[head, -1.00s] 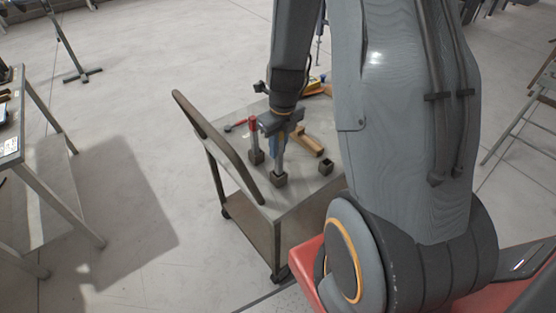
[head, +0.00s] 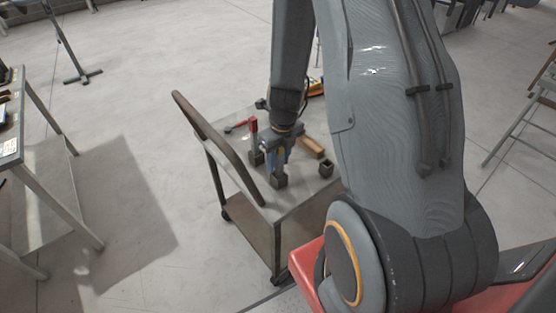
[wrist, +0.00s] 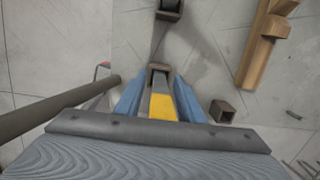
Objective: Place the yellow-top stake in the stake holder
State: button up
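The yellow-top stake (wrist: 161,106) stands between the blue fingers of my gripper (wrist: 160,98) in the wrist view. The yellow top is mostly hidden by the gripper in the head view.
The cart's raised handle (head: 217,145) is further left. A wooden block (head: 312,148) lies behind right. The cart top is bare near its front edge.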

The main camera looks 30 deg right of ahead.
jog(key=r, duration=0.4)
jog(key=s+r, duration=0.1)
jog(key=r, duration=0.7)
jog(key=shift+s+d+r, duration=0.1)
jog(key=shift+s, duration=0.15)
dwell(0.5)
